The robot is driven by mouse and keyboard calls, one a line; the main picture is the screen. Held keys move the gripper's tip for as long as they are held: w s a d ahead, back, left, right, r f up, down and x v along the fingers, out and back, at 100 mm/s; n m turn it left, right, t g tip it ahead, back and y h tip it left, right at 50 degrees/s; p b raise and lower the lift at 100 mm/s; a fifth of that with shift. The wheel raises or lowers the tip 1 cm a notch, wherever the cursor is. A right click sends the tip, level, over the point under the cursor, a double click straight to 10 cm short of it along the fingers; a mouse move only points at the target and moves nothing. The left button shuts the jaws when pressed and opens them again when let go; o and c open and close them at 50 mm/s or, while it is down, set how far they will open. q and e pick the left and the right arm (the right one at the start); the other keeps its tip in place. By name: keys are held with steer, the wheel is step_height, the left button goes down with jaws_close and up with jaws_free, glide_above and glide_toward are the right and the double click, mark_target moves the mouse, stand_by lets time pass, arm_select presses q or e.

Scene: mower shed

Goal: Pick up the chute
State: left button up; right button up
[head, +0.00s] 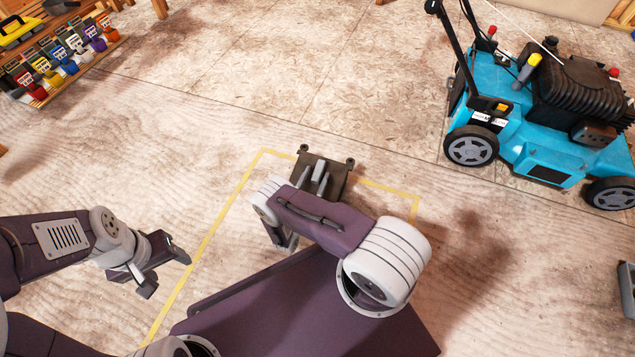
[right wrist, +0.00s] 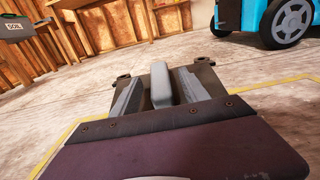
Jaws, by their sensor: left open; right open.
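The chute (head: 338,183) is a dark, flat piece with two small lugs at its far corners and a raised grey handle. It lies on the floor inside the yellow taped outline. My right gripper (head: 312,182) is open over it, partly hidden by my own arm. In the right wrist view the grey handle (right wrist: 160,85) of the chute stands between the two spread fingers, with gaps on both sides. My left gripper (head: 167,275) is open and empty, well to the left of the chute.
A blue mower (head: 545,125) stands at the upper right. A wooden rack (head: 85,62) with several coloured containers is at the upper left. Yellow tape (head: 215,232) marks the floor. The floor between the rack and the mower is clear.

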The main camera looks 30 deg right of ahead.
steer(key=shift+w+d+f, duration=0.25)
steer(key=shift+w+d, duration=0.2)
steer(key=shift+d, duration=0.1)
steer(key=shift+w+d+r, duration=0.15)
steer(key=shift+w+r, duration=0.05)
jaws_close()
arm_select(q)
steer(key=shift+f, duration=0.55)
steer(key=shift+r, duration=0.1)
arm_select(e)
steer(key=shift+r, duration=0.15)
steer(key=shift+r+p, duration=0.4)
step_height(320, 180, up, 4)
steer(key=p, duration=0.4)
steer(key=shift+r, duration=0.15)
arm_select(q)
step_height(320, 180, up, 12)
steer(key=p, duration=0.7)
arm_select(e)
steer(key=s+d+r, duration=0.1)
steer(key=d+r, duration=0.1)
steer(key=d, duration=0.4)
steer(key=d+r, duration=0.3)
steer(key=d, duration=0.2)
steer(key=shift+s+d+r, duration=0.3)
steer(key=shift+s+d, duration=0.05)
steer(key=shift+d, duration=0.05)
